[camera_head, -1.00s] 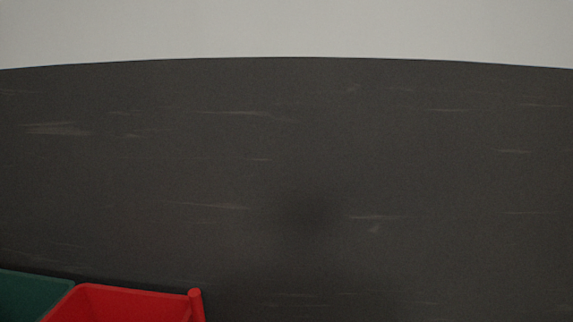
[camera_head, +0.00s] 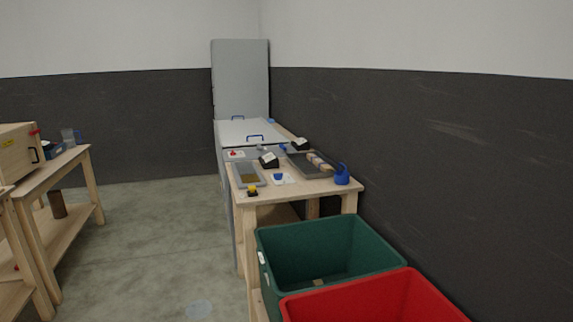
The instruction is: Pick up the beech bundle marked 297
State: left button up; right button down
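I cannot make out a bundle marked 297; no number is readable at this distance. Several light wooden pieces (camera_head: 320,161) lie in a grey tray (camera_head: 303,168) on the far wooden workbench (camera_head: 311,188). I cannot tell whether they are beech bundles. A small pale piece (camera_head: 320,282) shows low inside the green bin (camera_head: 327,235). Neither of my grippers is in view.
A red bin (camera_head: 378,302) stands in front of the green one, near the right wall. Behind the workbench are a grey chest with blue handles (camera_head: 245,131) and a tall grey panel (camera_head: 240,78). Another wooden bench (camera_head: 62,167) stands left. Open floor (camera_head: 160,232) lies between.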

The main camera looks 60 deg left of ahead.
aim_at(321, 165)
jog(key=u, duration=2.6)
jog(key=i+j+u, duration=0.3)
jog(key=i, duration=0.25)
jog(key=i+l+u, duration=0.1)
jog(key=i+u, duration=0.25)
jog(key=i, duration=3.85)
jog(key=i+z, duration=0.35)
jog(key=i+j+z, duration=0.1)
jog(key=i+z, duration=0.15)
jog(key=z, duration=0.15)
jog(key=i+j+z, duration=0.15)
jog(key=z, duration=0.2)
jog(key=i+z, duration=0.1)
jog(key=z, duration=1.8)
